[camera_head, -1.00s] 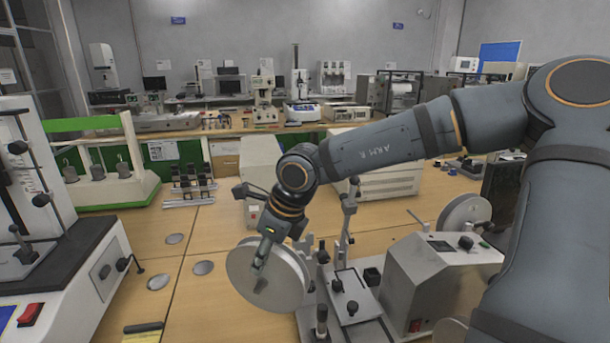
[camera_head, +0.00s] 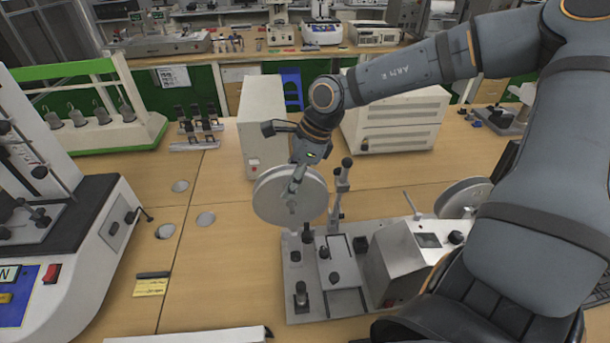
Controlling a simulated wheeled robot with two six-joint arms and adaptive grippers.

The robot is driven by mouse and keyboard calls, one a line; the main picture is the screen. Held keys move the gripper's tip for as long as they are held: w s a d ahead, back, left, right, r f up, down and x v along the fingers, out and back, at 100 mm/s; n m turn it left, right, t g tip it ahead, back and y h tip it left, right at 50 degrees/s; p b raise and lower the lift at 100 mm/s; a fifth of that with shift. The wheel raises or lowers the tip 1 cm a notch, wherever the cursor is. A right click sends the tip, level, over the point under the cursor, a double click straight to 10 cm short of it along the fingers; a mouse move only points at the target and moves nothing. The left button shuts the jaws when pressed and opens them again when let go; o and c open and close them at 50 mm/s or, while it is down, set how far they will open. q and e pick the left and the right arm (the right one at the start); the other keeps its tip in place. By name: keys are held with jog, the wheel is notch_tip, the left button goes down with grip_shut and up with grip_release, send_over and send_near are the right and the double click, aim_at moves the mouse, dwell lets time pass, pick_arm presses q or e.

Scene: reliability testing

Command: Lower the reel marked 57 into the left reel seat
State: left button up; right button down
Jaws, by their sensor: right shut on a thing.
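A grey disc-shaped reel (camera_head: 270,203) hangs in my right gripper (camera_head: 293,192), which is shut on it. I cannot read any number on it. The reel is tilted and appears above the left end of the winding machine (camera_head: 395,262), apart from the base plate (camera_head: 305,308) as far as I can tell. The left reel seat is not clearly distinguishable; upright posts stand on the plate below the reel. Another reel (camera_head: 463,197) sits at the machine's right side, partly hidden by my right arm. My left gripper is not in view.
A light box-shaped cabinet (camera_head: 262,125) stands behind the reel, and a wider cabinet (camera_head: 397,118) to its right. A white machine (camera_head: 75,245) stands at the left. A yellow note (camera_head: 151,287) and round metal discs lie on the wooden table. The table left of the reel is mostly clear.

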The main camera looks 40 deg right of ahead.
jog(key=shift+a+f, duration=0.25)
jog(key=shift+f, duration=0.3)
jog(key=shift+d+f, duration=0.25)
jog(key=shift+d, duration=0.25)
jog(key=shift+f, duration=0.2)
jog(key=shift+s+b+x, duration=0.2)
jog(key=shift+b+x, duration=0.45)
jog(key=shift+x, duration=0.4)
jog(key=shift+d+f, duration=0.1)
jog(key=shift+f, duration=0.3)
jog(key=shift+d+f, duration=0.1)
jog(key=shift+d, duration=0.05)
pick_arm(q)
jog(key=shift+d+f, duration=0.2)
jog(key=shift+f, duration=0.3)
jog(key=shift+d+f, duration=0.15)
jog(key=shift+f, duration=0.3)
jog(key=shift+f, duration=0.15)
